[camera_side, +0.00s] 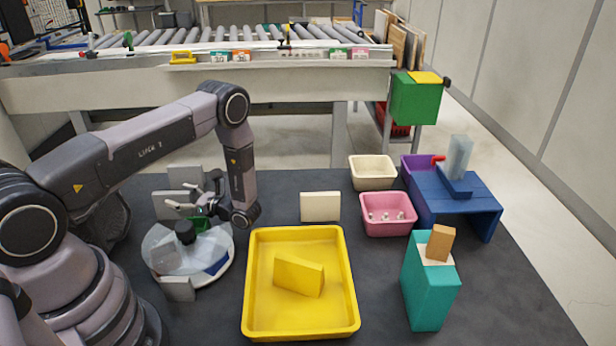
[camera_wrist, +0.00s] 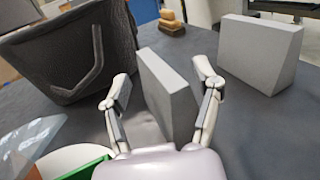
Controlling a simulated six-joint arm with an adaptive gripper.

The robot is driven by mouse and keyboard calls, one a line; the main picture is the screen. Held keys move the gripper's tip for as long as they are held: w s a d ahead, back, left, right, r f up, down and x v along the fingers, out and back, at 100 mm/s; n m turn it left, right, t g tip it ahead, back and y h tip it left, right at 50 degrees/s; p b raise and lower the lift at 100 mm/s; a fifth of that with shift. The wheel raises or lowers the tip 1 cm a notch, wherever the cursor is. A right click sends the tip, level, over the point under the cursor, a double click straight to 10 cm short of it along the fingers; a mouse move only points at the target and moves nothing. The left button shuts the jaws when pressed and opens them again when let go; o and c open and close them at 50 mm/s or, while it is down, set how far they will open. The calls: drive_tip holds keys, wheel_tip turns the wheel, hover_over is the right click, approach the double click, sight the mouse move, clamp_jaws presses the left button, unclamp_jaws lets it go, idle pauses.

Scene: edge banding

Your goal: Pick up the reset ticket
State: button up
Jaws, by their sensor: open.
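No marking lets me tell for certain which piece is the reset ticket. My gripper (camera_side: 187,197) is open at the left of the table, pointing away from the yellow tray, beside upright grey slabs. In the wrist view my gripper (camera_wrist: 167,84) has its two fingers spread, with a plain grey slab (camera_wrist: 168,100) showing between them. Whether the fingers touch it I cannot tell. A second grey slab (camera_wrist: 258,52) stands to the right, apart from the fingers. A cream slab (camera_side: 320,206) stands behind the tray, and a yellow slab (camera_side: 299,276) leans inside it.
A round clear-topped turntable (camera_side: 165,262) sits close to my gripper. The yellow tray (camera_side: 351,290) is at the front middle. Pink (camera_side: 388,228) and cream (camera_side: 372,184) bins, a blue stand (camera_side: 470,208) and a teal box (camera_side: 425,285) are to the right. A dark bag-like container (camera_wrist: 60,50) shows in the wrist view.

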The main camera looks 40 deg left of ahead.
drive_tip(key=shift+s+a, duration=0.2)
drive_tip(key=shift+a, duration=0.25)
drive_tip(key=c, duration=1.1)
